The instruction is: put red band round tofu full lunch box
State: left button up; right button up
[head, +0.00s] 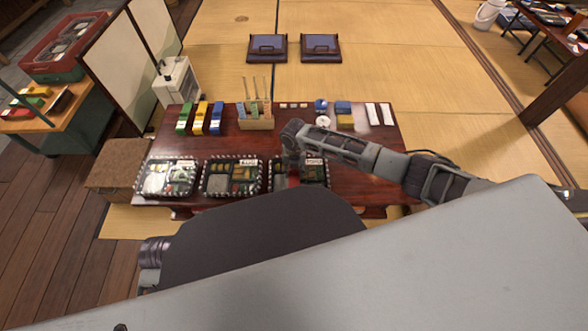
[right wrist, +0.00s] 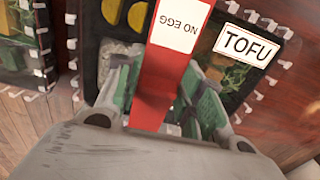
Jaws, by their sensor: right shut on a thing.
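The red band (right wrist: 163,85) has a white label reading NO EGG. My right gripper (right wrist: 160,105) is shut on it, the band standing between the green finger pads. In the right wrist view the band lies across the lunch box labelled TOFU (right wrist: 246,44), whose yellow pieces and greens show beside it. Whether the band touches the box or goes round it, I cannot tell. In the head view the tofu box (head: 316,178) is the rightmost of three on the table, and my right gripper (head: 291,172) is over its left part. My left gripper is not in view.
The middle box (head: 232,178) and left box (head: 168,178) stand close by on the low table (head: 265,145). Green (head: 185,118), yellow (head: 200,117) and blue (head: 216,118) bands stand at the back left, beside a wooden holder (head: 256,123).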

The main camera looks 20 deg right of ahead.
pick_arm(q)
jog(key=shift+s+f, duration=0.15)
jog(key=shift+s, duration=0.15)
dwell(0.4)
pick_arm(e)
jog(key=shift+f, duration=0.25)
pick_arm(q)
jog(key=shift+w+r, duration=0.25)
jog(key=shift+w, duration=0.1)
pick_arm(e)
jog(key=o, duration=0.8)
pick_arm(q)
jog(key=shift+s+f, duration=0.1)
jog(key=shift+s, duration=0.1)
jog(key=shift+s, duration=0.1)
pick_arm(e)
jog(key=shift+o, duration=0.4)
jog(key=o, duration=0.5)
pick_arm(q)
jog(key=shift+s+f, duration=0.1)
